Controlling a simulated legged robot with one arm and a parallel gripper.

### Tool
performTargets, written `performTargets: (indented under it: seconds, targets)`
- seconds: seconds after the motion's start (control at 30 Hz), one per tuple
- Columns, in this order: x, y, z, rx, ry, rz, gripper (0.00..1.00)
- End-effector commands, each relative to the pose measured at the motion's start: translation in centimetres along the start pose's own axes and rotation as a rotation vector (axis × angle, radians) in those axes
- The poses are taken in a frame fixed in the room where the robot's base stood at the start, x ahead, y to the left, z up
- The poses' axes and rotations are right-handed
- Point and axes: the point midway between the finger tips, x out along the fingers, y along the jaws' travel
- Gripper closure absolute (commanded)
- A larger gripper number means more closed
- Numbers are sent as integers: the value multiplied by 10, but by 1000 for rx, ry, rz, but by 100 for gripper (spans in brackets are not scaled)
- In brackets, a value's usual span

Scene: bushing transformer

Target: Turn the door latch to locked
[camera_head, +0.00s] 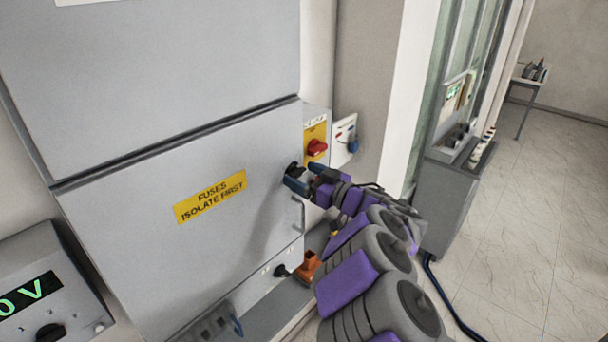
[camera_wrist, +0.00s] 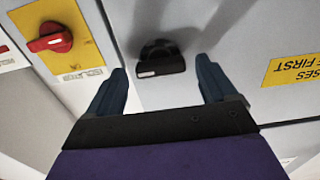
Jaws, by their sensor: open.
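The door latch (camera_wrist: 161,60) is a black knob with a white mark at one end of its bar. It sits on the grey cabinet door (camera_head: 150,225), near the door's right edge in the head view. In the wrist view the bar lies roughly level across the picture, with the white mark at its left end. My gripper (camera_wrist: 160,88) is open, with one blue finger on each side of the latch and a gap to it. In the head view the latch (camera_head: 292,168) is partly hidden behind my gripper (camera_head: 300,180).
A red rotary switch (camera_head: 316,147) on a yellow plate is on the cabinet's side, close to my gripper. An orange object (camera_head: 308,268) stands low beside the cabinet. A yellow "FUSES ISOLATE FIRST" label (camera_head: 210,196) is on the door. Open floor (camera_head: 520,220) lies to the right.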

Motion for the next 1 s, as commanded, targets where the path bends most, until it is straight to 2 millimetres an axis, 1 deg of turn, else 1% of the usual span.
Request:
performTargets:
  seconds: [0.1,0.33,0.9,1.0]
  targets:
    - [3,0,0,0,0,1,15]
    - [4,0,0,-1,0,0,15]
    - [4,0,0,-1,0,0,69]
    - [4,0,0,-2,1,0,71]
